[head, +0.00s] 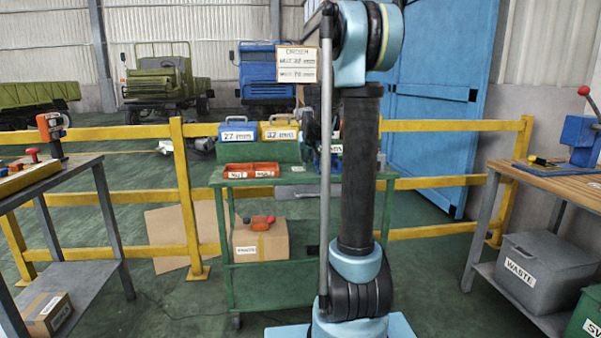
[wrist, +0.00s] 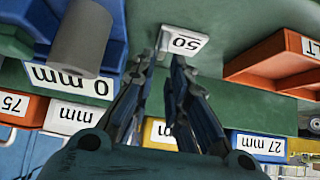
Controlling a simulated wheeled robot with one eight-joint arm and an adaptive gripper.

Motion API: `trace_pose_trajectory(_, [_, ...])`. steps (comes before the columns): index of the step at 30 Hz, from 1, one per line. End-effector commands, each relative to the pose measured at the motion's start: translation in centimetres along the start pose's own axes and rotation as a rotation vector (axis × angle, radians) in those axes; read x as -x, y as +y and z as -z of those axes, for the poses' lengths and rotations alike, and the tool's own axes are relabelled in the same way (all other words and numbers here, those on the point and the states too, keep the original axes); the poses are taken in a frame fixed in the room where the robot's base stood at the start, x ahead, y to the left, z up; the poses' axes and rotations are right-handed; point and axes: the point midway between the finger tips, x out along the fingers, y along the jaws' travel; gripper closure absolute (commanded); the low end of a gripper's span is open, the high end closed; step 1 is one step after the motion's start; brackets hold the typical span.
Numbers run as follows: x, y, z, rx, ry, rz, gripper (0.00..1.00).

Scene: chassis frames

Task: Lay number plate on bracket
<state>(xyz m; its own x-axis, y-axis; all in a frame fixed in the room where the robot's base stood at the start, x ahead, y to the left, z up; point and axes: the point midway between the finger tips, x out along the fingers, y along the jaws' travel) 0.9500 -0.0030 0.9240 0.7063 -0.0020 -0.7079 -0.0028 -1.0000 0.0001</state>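In the wrist view, my gripper (wrist: 162,62) has its two dark fingers apart, with a gap between the tips. A small white plate marked 50 (wrist: 183,42) lies at or just beyond the fingertips, on or over a green surface. I cannot tell whether the fingers touch it, or whether it is the task's number plate. In the head view my own arm hides most of the gripper and the part of the green cart (head: 222,205) behind it. I cannot make out the bracket in either view.
On the cart stand a blue 27 mm box (head: 236,133), a yellow box (head: 279,132) and red bins (head: 251,170). Yellow railings (head: 190,190) run behind; benches flank both sides.

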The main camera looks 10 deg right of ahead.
Motion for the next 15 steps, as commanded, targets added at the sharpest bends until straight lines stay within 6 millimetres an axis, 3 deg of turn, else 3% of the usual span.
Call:
trace_pose_trajectory(7, [-1.1, 0.0, 0.0, 0.0, 0.0, 0.0, 0.85])
trace_pose_trajectory(15, [-4.2, 0.0, -0.1, 0.0, 0.0, 0.0, 0.85])
